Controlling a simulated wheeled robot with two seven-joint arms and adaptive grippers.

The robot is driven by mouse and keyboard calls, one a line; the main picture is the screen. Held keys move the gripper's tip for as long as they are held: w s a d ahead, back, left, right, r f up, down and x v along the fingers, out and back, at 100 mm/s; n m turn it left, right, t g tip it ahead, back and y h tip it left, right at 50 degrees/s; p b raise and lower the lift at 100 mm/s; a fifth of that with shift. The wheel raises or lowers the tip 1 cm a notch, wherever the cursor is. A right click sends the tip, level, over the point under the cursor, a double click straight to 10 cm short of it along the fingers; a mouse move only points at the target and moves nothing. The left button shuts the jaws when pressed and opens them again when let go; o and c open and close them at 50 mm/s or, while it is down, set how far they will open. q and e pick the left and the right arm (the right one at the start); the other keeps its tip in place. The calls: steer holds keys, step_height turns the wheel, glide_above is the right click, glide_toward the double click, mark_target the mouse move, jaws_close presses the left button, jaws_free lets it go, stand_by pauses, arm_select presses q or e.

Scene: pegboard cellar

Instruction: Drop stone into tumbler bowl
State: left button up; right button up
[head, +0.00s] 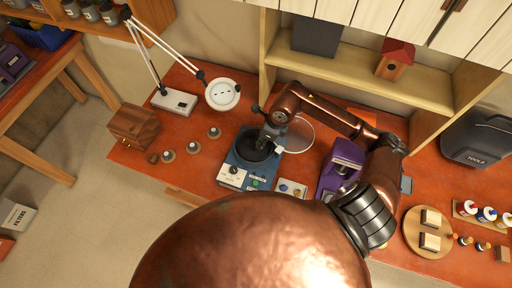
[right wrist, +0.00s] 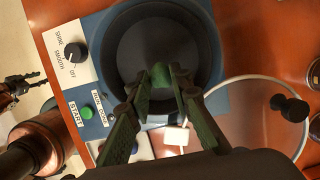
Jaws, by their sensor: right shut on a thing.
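The tumbler is a blue machine (head: 232,160) with a dark round bowl (right wrist: 120,60), open at the top. My right gripper (head: 265,138) is over the bowl in the head view. In the right wrist view its fingers (right wrist: 163,88) reach over the bowl's near rim and are shut on a small green stone (right wrist: 160,74). The dark bowl floor shows behind the stone; its height above the floor is hard to judge. A dark gripper that looks like my left one (right wrist: 22,84) shows small at the left edge of the right wrist view; its jaw state is unclear.
A clear round lid (right wrist: 245,125) with a black knob lies right of the tumbler. A white lamp (head: 222,94), a wooden box (head: 133,124) and several small pots stand to the left. A purple machine (head: 342,168) stands to the right, below a wooden shelf.

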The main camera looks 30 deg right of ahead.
steer(key=o, duration=1.1)
steer(key=v, duration=1.2)
